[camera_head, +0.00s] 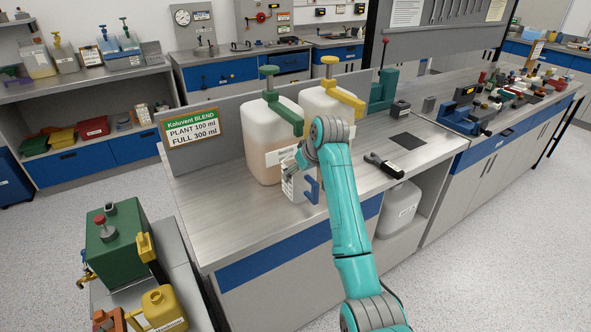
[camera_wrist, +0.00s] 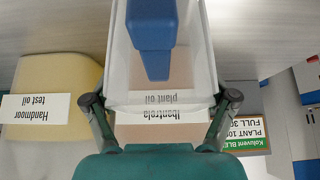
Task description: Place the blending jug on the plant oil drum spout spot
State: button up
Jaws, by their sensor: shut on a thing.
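The clear blending jug (camera_head: 293,187) with a blue handle (camera_head: 313,190) is upright in front of the plant oil drum (camera_head: 262,158), a pale drum with a green pump (camera_head: 283,108). My gripper (camera_head: 298,161) is shut on the jug. In the wrist view the jug (camera_wrist: 120,60) hangs between the two fingertips (camera_wrist: 161,98), its blue handle (camera_wrist: 152,40) towards the camera. The drum's "plant oil" label (camera_wrist: 165,110) shows upside down behind it. The jug is near and below the green spout. I cannot tell whether its base touches the bench, and the spout spot is hidden.
The test oil drum (camera_head: 318,103) with a yellow pump (camera_head: 342,95) stands right beside. A black-handled tool (camera_head: 383,164) and a dark square pad (camera_head: 408,141) lie to the right. The bench's left front (camera_head: 220,215) is clear. A sign (camera_head: 190,126) stands behind left.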

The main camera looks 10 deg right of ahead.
jog(key=shift+w+a+f, duration=0.1)
jog(key=shift+w+f, duration=0.1)
jog(key=shift+w, duration=0.25)
jog(key=shift+s+r, duration=0.1)
jog(key=o, duration=1.1)
jog(key=shift+f, duration=0.2)
jog(key=shift+c, duration=0.2)
jog(key=shift+r, duration=0.15)
jog(key=shift+s+r, duration=0.1)
jog(key=shift+r, duration=0.2)
jog(key=v, duration=1.1)
jog(key=shift+s+r, duration=0.15)
jog(key=shift+s, duration=0.05)
